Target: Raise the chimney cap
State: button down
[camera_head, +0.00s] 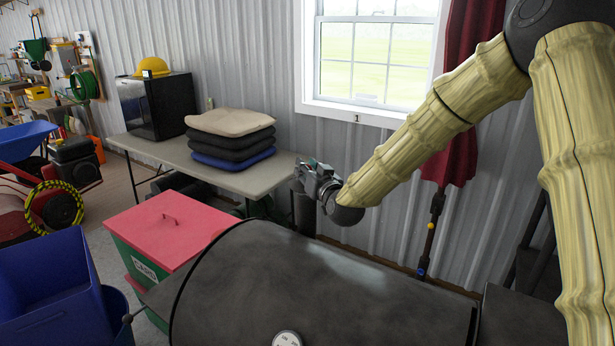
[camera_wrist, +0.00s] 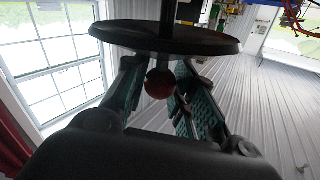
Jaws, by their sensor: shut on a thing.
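The chimney cap (camera_wrist: 165,38) is a dark round disc with a dark reddish ball knob (camera_wrist: 160,84) in the wrist view. My gripper (camera_wrist: 160,92) has one teal finger on each side of the knob and is shut on it. In the head view my gripper (camera_head: 314,178) is at the top of the dark chimney pipe (camera_head: 306,214), behind the black barrel-shaped grill (camera_head: 330,285). The cap is mostly hidden there by my gripper. I cannot tell whether the cap touches the pipe or is apart from it.
A red-lidded green bin (camera_head: 168,225) stands left of the grill, with a blue bin (camera_head: 48,285) farther left. A folding table (camera_head: 175,155) behind carries stacked cushions (camera_head: 232,138) and a black cabinet (camera_head: 155,105). A window (camera_head: 368,55) and red curtain (camera_head: 462,110) are behind my arm.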

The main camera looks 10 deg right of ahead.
jog(key=shift+r, duration=0.3)
jog(key=c, duration=1.1)
grip_release()
jog(key=shift+c, duration=0.2)
jog(key=shift+f, duration=0.1)
jog(key=shift+s, duration=0.1)
jog(key=s+d, duration=0.2)
jog(key=s, duration=0.9)
jog(key=shift+s+d, duration=0.2)
jog(key=shift+s, duration=0.1)
